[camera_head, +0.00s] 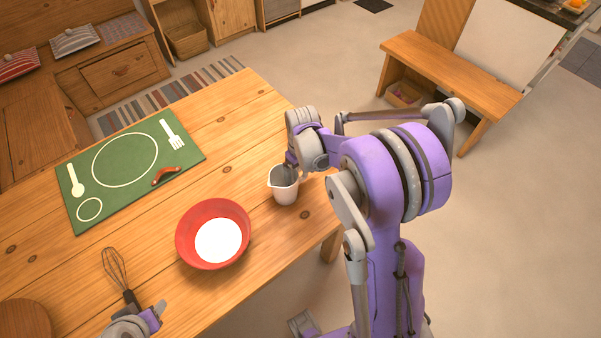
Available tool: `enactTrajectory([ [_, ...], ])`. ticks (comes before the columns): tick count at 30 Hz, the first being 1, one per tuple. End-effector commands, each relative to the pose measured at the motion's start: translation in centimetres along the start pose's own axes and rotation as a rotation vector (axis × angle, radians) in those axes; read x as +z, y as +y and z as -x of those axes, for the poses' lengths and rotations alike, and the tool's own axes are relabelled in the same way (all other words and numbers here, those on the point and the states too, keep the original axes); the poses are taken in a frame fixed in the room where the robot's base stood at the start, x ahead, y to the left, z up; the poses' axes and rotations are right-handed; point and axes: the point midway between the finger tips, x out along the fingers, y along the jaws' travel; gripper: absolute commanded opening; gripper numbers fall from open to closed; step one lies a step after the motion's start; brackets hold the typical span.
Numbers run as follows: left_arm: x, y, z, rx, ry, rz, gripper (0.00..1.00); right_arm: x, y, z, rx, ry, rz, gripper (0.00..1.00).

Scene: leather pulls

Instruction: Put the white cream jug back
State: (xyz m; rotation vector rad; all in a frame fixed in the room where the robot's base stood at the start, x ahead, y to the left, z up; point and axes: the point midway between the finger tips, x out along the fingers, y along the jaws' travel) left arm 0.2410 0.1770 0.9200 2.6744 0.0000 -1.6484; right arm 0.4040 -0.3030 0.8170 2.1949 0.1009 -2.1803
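The white cream jug (284,191) stands upright at the right edge of the wooden table, to the right of a red bowl (184,240) with white contents. My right gripper (291,163) is at the jug's rim, on its far side. The fingers are partly hidden by the jug and my wrist, so I cannot tell whether they are closed on it. My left gripper (153,317) is at the bottom of the view, close to the handle of a whisk (118,274). Its fingers are mostly out of view.
A green place mat (118,187) with white cutlery shapes and a small red-orange item (164,175) lies at the left. A round wooden board (22,320) is at the lower left. The table (235,115) is clear behind the jug. A wooden bench (450,72) stands beyond.

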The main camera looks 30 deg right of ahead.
Motion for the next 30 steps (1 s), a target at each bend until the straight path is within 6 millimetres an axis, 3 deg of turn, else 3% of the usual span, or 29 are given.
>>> enactTrajectory([
  [8,-0.4,0.0,0.4,0.0,0.003,0.0,0.5,0.0,0.0,1.5,0.0,0.0,0.0,1.0],
  [21,-1.1,0.0,1.1,0.0,0.009,0.0,0.5,0.0,0.0,10.3,0.0,0.0,0.0,1.0],
  [27,-1.2,0.0,1.2,0.0,0.009,0.0,0.5,0.1,-0.1,12.2,0.001,0.002,0.0,1.0],
  [30,-1.2,0.0,1.2,0.0,0.009,0.0,0.5,0.7,-1.1,12.8,0.009,0.022,-0.002,1.0],
])
